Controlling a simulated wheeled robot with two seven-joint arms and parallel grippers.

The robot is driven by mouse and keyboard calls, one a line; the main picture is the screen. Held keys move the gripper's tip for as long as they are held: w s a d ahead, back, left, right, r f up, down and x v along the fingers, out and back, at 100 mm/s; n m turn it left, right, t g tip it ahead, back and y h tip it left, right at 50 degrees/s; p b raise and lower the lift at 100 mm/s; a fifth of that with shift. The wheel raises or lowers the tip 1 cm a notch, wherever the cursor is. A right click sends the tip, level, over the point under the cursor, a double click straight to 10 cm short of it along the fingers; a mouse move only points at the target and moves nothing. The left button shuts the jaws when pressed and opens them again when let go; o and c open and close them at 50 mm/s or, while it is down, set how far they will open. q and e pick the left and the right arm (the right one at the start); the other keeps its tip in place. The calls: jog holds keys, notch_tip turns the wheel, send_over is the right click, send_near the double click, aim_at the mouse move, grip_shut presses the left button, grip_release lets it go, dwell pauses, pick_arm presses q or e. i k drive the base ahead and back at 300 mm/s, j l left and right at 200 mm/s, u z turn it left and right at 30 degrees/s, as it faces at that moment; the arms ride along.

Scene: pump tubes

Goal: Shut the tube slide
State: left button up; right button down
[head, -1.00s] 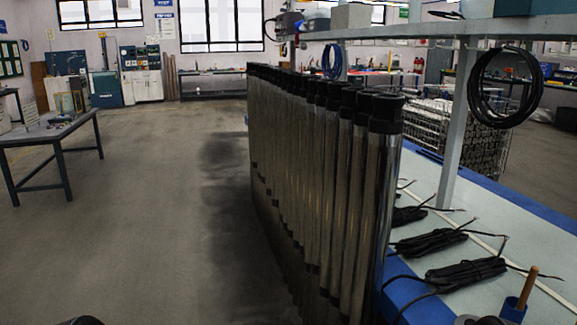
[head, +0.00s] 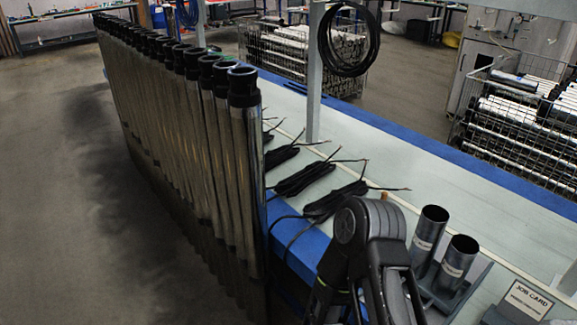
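Two short dark grey tubes with white labels stand upright at the lower right, the farther one (head: 430,226) and the nearer one (head: 460,256). They sit in a grey holder (head: 442,300) on the bench. I cannot tell for sure which part is the tube slide or how far open it is. A black jointed arm part of mine rises at the bottom centre, just left of the tubes, and covers some of the bench. Neither gripper shows.
A long row of steel pump tubes (head: 247,180) with black caps stands along the bench's left side. The pale bench (head: 440,185) has a blue edge and several black cable bundles (head: 303,178). A job card stand (head: 522,298) is at lower right. Wire baskets (head: 525,130) stand beyond.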

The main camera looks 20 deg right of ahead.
aim_at(446, 307)
jog(key=z, duration=1.85)
